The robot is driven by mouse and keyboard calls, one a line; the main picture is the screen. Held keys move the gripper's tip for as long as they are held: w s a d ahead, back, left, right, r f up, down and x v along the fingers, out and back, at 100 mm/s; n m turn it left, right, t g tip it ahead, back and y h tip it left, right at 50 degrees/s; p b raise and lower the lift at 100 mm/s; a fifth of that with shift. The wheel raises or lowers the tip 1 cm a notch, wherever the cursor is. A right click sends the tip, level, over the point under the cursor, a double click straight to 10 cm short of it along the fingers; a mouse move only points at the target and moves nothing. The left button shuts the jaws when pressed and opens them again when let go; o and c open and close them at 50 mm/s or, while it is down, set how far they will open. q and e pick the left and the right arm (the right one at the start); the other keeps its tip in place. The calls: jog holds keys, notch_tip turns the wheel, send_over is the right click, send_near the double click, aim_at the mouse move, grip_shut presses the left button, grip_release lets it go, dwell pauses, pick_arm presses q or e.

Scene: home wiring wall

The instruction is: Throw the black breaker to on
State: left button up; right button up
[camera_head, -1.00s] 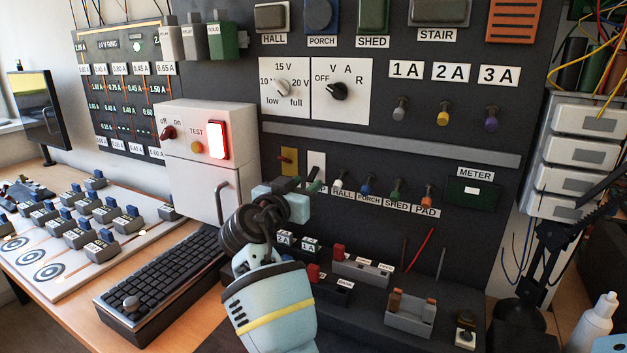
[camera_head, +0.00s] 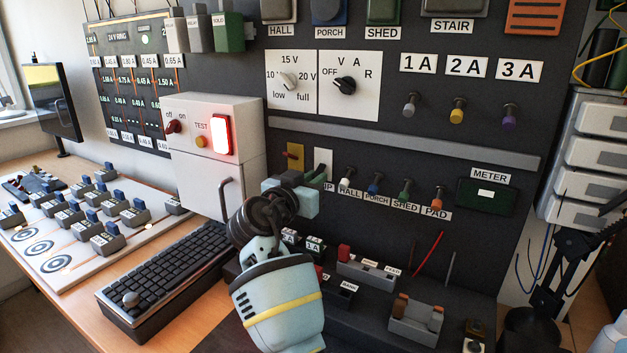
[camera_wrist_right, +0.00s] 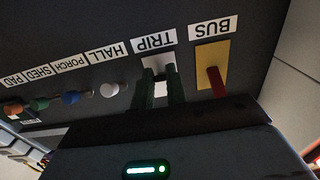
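No breaker can be picked out with certainty as the black one. The yellow BUS plate (camera_wrist_right: 213,62) carries a red lever (camera_wrist_right: 216,82) in the right wrist view; the plate (camera_head: 294,156) also shows in the head view. The white TRIP plate (camera_wrist_right: 158,62) is beside it, and any lever there is mostly hidden. My right gripper (camera_wrist_right: 161,80) has its two dark green fingers in front of the TRIP plate, with a narrow gap between them. It looks open; contact cannot be told. It also shows in the head view (camera_head: 321,177). My left gripper is not in view.
Coloured knobs, including the white HALL knob (camera_wrist_right: 109,90), line up beside TRIP. A pale box (camera_head: 215,155) with a red lever and lit red lamp stands left of my arm. The keyboard (camera_head: 165,270) is below it. A grey strip (camera_head: 400,143) runs above the knobs.

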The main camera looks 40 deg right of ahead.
aim_at(319, 170)
grip_shut()
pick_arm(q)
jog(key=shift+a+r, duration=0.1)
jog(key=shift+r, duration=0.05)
pick_arm(e)
jog(key=shift+r, duration=0.1)
